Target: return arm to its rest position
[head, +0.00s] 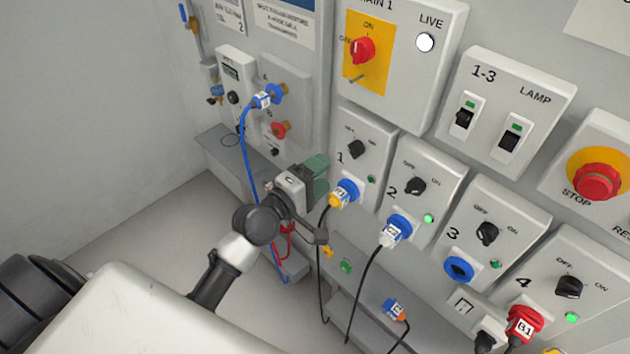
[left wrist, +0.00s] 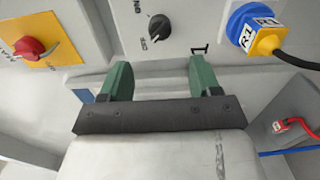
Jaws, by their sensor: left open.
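My left arm (head: 225,262) reaches in from the lower left towards the panel wall. The station 1 knob (left wrist: 159,27) lies beyond the fingertips. The yellow plug R1 (left wrist: 266,42) sits in the blue socket to the right, apart from the fingers. My right gripper is not in view.
A white-labelled plug (head: 392,234) is in station 2. Station 3's blue socket (head: 459,269) is empty. A red plug B1 (head: 523,324) is at station 4.

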